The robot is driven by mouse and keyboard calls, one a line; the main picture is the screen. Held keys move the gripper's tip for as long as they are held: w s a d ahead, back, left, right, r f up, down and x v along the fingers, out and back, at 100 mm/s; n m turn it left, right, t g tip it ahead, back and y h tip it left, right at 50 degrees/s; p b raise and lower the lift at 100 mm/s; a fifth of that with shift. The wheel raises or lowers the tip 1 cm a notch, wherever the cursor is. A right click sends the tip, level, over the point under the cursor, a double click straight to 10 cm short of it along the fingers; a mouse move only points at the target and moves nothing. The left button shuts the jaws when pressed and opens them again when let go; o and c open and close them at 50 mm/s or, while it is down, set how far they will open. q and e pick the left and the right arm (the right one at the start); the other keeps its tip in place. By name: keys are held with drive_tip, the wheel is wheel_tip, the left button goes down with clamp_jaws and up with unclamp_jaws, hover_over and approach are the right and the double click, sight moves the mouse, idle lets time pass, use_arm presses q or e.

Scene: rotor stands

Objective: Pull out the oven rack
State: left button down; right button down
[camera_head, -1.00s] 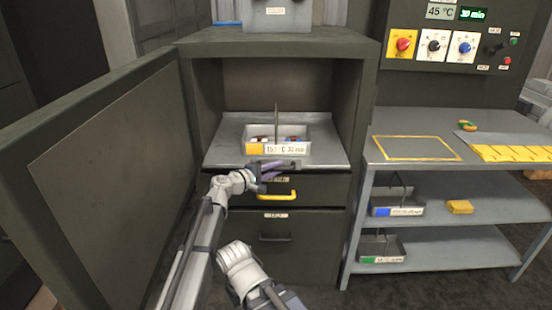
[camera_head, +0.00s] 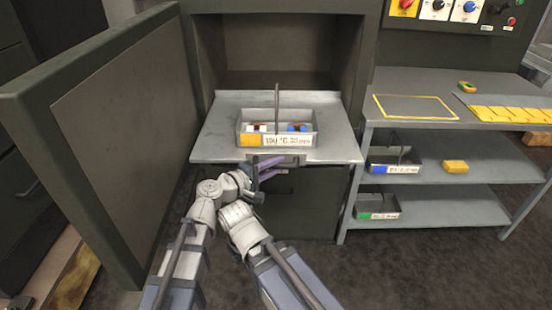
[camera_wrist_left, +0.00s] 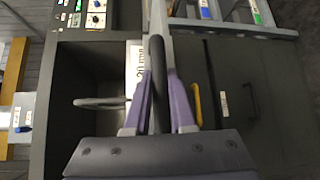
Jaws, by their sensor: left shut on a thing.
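The oven rack (camera_head: 215,140) is a flat grey plate that sticks out of the open oven cavity (camera_head: 275,50). A grey tray (camera_head: 313,125) with a tall upright handle and a yellow-and-white label sits on it, holding small white and blue parts. My left gripper (camera_head: 268,168) is at the rack's front edge, just below the tray. In the left wrist view, its purple fingers (camera_wrist_left: 158,90) are shut on a dark handle bar (camera_wrist_left: 157,60). The bar's ends are partly hidden. My right gripper cannot be seen.
The oven door (camera_head: 110,150) stands open at the left. Below the rack are drawers; a yellow handle (camera_wrist_left: 196,105) shows in the left wrist view. At the right, a shelf unit (camera_head: 440,200) holds trays and a yellow block (camera_head: 455,167). A yellow-outlined area (camera_head: 415,107) on its top is empty.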

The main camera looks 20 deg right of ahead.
use_arm(q)
drive_tip(key=shift+s+a, duration=0.2)
drive_tip(key=shift+s, duration=0.45)
drive_tip(key=c, duration=1)
unclamp_jaws()
drive_tip(key=shift+c, duration=0.2)
drive_tip(key=shift+r, duration=0.1)
